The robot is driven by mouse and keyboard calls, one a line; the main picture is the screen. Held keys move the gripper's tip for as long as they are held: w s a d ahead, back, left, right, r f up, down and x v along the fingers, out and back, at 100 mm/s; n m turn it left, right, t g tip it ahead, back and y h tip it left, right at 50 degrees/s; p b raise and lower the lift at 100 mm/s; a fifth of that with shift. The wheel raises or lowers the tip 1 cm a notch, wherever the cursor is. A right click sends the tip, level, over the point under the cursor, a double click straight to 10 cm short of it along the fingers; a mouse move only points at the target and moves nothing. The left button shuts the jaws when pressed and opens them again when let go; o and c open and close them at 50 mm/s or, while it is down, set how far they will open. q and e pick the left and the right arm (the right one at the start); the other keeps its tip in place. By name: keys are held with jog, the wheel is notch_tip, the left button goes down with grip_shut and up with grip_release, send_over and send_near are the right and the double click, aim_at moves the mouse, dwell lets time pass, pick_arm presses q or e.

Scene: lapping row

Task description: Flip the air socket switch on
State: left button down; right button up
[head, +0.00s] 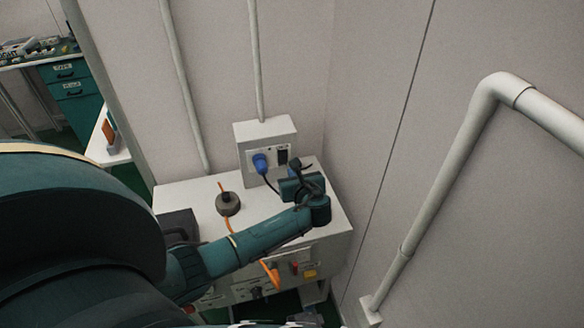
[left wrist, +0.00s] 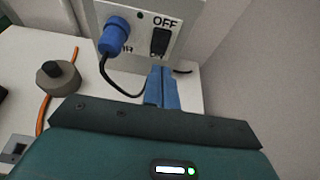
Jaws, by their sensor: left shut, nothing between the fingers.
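The air socket is a pale box (head: 265,132) on the wall above a white cabinet; its front plate also fills the top of the left wrist view (left wrist: 183,14). A blue plug (head: 260,163) sits in its left side, and it also shows in the left wrist view (left wrist: 114,36). Right of the plug is a black rocker switch (left wrist: 160,41), with OFF printed above it and a partly hidden label below. My left gripper (left wrist: 162,72) is shut and empty, its blue fingertips just below the switch in that view. I cannot tell whether they touch it. My right gripper is not in view.
A dark round knob-like object (head: 228,204) with an orange cable stands on the white cabinet top (head: 185,195). The plug's black cable hangs near my left fingers. A large pale pipe (head: 440,200) runs along the right wall.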

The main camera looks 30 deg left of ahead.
pick_arm(q)
jog(key=v, duration=0.6)
jog(key=shift+s+r, duration=0.1)
jog(key=shift+r, duration=0.05)
